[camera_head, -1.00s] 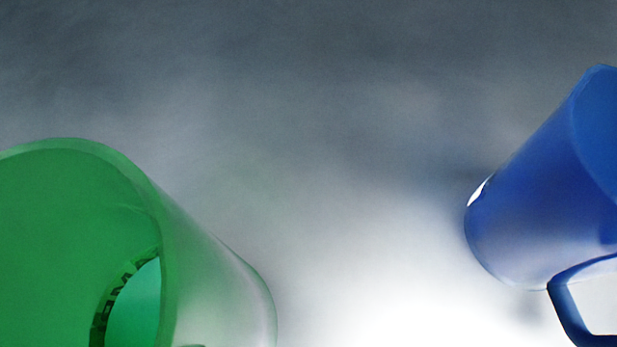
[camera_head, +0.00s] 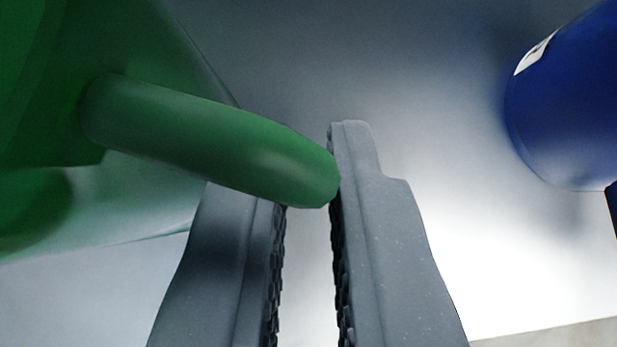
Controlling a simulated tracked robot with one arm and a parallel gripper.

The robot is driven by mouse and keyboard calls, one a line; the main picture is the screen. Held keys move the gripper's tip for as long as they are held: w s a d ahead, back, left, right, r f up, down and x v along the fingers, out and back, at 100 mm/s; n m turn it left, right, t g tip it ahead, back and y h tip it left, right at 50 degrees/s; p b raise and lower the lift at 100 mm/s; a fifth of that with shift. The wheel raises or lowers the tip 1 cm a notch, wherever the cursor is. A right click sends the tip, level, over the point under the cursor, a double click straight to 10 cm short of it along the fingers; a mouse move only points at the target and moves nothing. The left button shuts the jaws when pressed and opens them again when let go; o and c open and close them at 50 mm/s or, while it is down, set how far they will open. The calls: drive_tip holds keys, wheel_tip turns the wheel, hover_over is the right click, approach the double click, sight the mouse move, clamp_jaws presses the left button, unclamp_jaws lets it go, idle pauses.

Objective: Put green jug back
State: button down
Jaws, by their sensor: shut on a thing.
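The green jug (camera_head: 150,185) fills the upper left of the view, cut off by the left and top edges. Its handle (camera_head: 215,150) reaches out to the right, over the tips of my gripper (camera_head: 307,200). My gripper comes up from the bottom middle and is shut on the handle, its two grey fingers on either side of it. The left fingertip is partly hidden behind the handle. The jug's opening is out of view.
A blue jug (camera_head: 565,100) with a small white label stands at the upper right, apart from my gripper. The pale surface (camera_head: 430,140) between the two jugs is clear. An edge of that surface shows at the lower right (camera_head: 550,330).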

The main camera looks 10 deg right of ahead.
drive_tip(key=c, duration=1.5)
unclamp_jaws()
drive_tip(key=shift+f, duration=0.1)
drive_tip(key=shift+s+a+r, duration=0.1)
drive_tip(key=shift+s+r, duration=0.1)
drive_tip(key=shift+r, duration=0.2)
drive_tip(key=shift+p+v, duration=1.65)
drive_tip(key=shift+v, duration=3.95)
drive_tip(key=shift+s+f, duration=0.1)
